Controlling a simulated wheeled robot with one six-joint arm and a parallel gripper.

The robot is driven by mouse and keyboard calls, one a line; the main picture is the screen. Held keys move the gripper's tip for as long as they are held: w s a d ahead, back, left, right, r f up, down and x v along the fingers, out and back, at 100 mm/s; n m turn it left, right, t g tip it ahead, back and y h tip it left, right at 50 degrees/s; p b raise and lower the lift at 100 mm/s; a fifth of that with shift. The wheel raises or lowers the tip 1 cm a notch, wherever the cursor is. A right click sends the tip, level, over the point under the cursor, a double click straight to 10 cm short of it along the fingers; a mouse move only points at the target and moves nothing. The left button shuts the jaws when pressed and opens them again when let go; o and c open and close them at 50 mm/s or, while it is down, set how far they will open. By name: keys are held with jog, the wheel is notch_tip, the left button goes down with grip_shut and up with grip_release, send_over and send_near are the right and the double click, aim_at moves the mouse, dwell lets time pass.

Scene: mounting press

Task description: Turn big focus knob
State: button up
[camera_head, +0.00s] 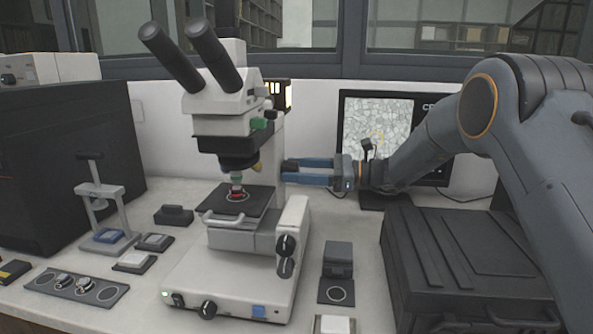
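The microscope (238,240) stands on the bench left of centre, with a white body and black eyepieces. Two black knobs sit on the right side of its lower body, an upper one (286,245) and a lower one (285,267); I cannot tell which is the big focus knob. My gripper (287,170) reaches in from the right, its blue fingers level and pointing left at the microscope's column, above these knobs. A gap shows between the fingers, and I see nothing held there. I cannot tell whether the fingertips touch the column.
A dark ribbed case (455,265) fills the bench at right, with a monitor (378,125) behind. A small dark block (338,259) stands right of the microscope. A grey hand press (102,205) and small trays stand at left.

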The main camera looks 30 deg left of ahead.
jog(key=b+v, duration=0.1)
jog(key=v, duration=0.6)
jog(key=shift+d+b, duration=0.3)
jog(key=shift+d, duration=0.1)
jog(key=shift+w, duration=0.1)
dwell(0.8)
